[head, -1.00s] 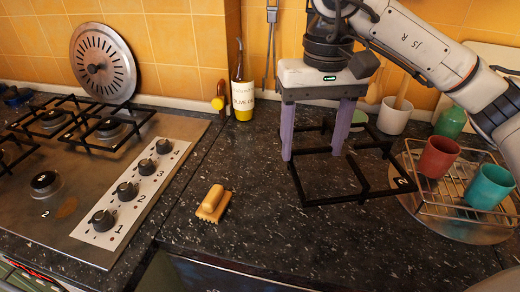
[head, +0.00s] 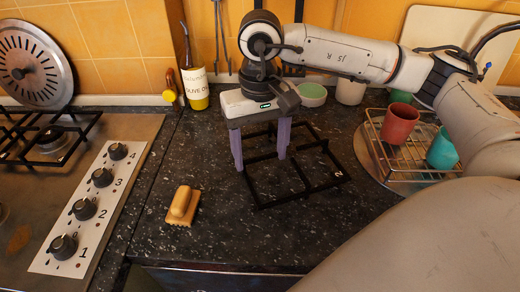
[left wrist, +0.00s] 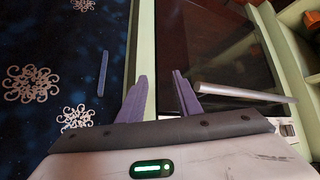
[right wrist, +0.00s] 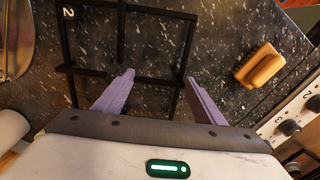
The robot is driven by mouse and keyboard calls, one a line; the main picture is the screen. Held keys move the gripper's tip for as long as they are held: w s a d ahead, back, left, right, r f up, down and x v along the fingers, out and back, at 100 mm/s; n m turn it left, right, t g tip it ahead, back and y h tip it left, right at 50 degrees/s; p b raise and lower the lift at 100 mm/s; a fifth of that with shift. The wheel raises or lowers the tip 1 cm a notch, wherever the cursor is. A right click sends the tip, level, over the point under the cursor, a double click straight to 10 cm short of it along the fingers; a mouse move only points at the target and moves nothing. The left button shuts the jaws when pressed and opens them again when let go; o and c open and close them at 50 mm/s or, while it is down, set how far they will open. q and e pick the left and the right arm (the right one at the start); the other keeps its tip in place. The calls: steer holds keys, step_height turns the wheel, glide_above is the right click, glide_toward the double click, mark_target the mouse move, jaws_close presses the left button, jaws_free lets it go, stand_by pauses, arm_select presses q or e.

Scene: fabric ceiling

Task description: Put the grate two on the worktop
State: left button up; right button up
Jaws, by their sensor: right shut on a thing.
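Grate two is a black square frame of bars (head: 300,194) with a white "2" on one corner. It lies flat at the worktop (head: 215,235), right of the hob; I cannot tell if it touches the surface. My right gripper (head: 260,164) points down over its left part, with purple fingers apart and shut on the grate. In the right wrist view, a bar of the grate (right wrist: 150,79) runs between the fingers (right wrist: 160,75). My left gripper (left wrist: 162,75) shows only in the left wrist view, fingers apart and empty, near a metal bar handle (left wrist: 245,92).
A wooden-handled brush (head: 181,206) lies left of the grate. A wire rack (head: 395,170) with a red cup (head: 399,124) and a teal cup (head: 442,152) stands at right. An olive oil bottle (head: 195,80) and bowl (head: 312,95) stand behind. The front worktop is clear.

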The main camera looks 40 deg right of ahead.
steer(key=shift+w, duration=0.1)
steer(key=shift+f, duration=0.2)
steer(key=o, duration=1.4)
step_height(320, 180, up, 12)
steer(key=shift+r, duration=0.2)
